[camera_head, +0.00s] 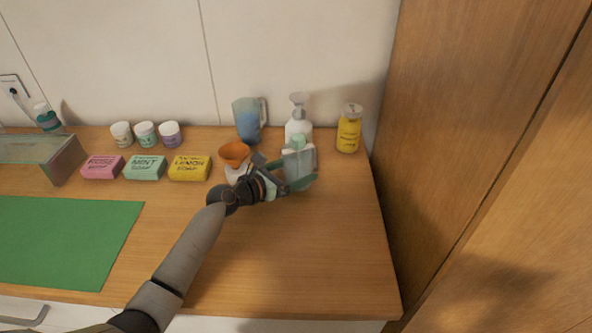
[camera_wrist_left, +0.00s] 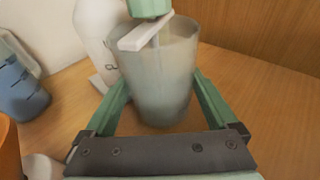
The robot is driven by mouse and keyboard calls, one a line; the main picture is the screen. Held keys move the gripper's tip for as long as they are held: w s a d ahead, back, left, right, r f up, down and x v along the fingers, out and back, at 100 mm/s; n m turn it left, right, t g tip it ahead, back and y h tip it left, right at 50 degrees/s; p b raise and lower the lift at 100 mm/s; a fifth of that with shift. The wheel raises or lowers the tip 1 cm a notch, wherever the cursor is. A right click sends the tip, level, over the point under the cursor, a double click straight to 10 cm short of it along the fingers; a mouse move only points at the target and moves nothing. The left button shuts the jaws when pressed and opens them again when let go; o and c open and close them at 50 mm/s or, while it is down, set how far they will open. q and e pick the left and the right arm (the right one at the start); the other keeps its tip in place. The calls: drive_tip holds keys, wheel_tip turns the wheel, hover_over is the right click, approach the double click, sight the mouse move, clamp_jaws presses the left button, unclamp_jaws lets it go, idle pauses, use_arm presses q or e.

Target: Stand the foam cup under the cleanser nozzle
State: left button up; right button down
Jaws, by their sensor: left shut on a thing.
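The foam cup (camera_head: 300,164) is translucent and grey-green. It looks upright near the right end of the counter, in front of the white cleanser bottle (camera_head: 299,128). My left gripper (camera_head: 297,179) is shut on the cup, with a mint-green finger on each side of it. The cup (camera_wrist_left: 160,88) fills the middle of the left wrist view. A white bar (camera_wrist_left: 145,33) and a green piece (camera_wrist_left: 149,8) show at its mouth; I cannot tell whether the bar is the nozzle. The white bottle (camera_wrist_left: 98,30) shows behind to the left. Whether the cup's base touches the counter is unclear.
A blue mug (camera_head: 248,119) stands behind left and a yellow bottle (camera_head: 349,130) behind right. An orange cup-like thing (camera_head: 234,153) is just left of my gripper. Several soap boxes, jars and a green mat (camera_head: 65,240) lie further left. The front right counter is clear.

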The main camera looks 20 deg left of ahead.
use_arm(q)
drive_tip(key=o, duration=1.3)
drive_tip(key=shift+f, duration=0.15)
drive_tip(key=shift+r, duration=0.2)
drive_tip(key=p+v, duration=0.1)
drive_tip(key=v, duration=1.1)
drive_tip(key=shift+s+f, duration=0.1)
